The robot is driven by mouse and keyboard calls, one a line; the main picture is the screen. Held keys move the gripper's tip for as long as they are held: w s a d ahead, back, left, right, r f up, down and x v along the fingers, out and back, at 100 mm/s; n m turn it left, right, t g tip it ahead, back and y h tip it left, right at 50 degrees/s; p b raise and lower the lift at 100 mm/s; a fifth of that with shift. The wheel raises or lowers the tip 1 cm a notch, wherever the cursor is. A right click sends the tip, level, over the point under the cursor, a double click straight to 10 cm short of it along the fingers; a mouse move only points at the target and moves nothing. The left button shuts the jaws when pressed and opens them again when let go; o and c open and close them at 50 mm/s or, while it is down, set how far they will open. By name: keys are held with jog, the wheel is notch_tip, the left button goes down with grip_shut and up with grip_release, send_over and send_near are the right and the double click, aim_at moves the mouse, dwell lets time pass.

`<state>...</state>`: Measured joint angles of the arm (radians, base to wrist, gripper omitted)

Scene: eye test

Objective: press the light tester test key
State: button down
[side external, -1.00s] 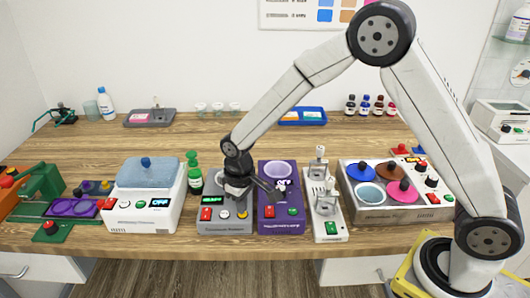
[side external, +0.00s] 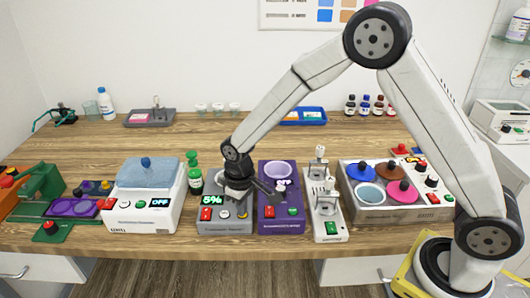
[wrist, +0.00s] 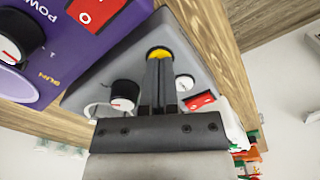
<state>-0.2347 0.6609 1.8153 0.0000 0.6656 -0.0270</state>
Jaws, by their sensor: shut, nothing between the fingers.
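The grey tester (side external: 225,227) stands near the table's front edge, with a lit green display (side external: 211,200) that seems to read 5%. Its front has a red switch (side external: 206,214), a white key and a yellow key. In the wrist view the yellow key (wrist: 158,51) is right at the tips of my shut, empty gripper (wrist: 159,60). The white key (wrist: 184,83), the red switch and a black knob (wrist: 124,93) lie beside the fingers. I cannot tell whether the tips touch the yellow key. In the side view my gripper (side external: 238,196) is low over the tester and hides part of it.
A purple device (side external: 280,223) stands close on the right, with a white two-post device (side external: 327,222) beyond it.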

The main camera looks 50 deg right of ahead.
jog(key=shift+r, duration=0.15)
notch_tip(320, 180, up, 8)
dwell(1.1)
jog(key=s+d+m+t, duration=0.1)
jog(key=s+d, duration=0.4)
jog(key=s, duration=0.3)
jog(key=s+d+f+m+t, duration=0.1)
jog(key=s+d+m, duration=0.1)
jog(key=s+d, duration=0.3)
jog(key=shift+s+d+f+t, duration=0.15)
jog(key=shift+s+d+t, duration=0.15)
jog(key=shift+s, duration=1.1)
dwell(1.0)
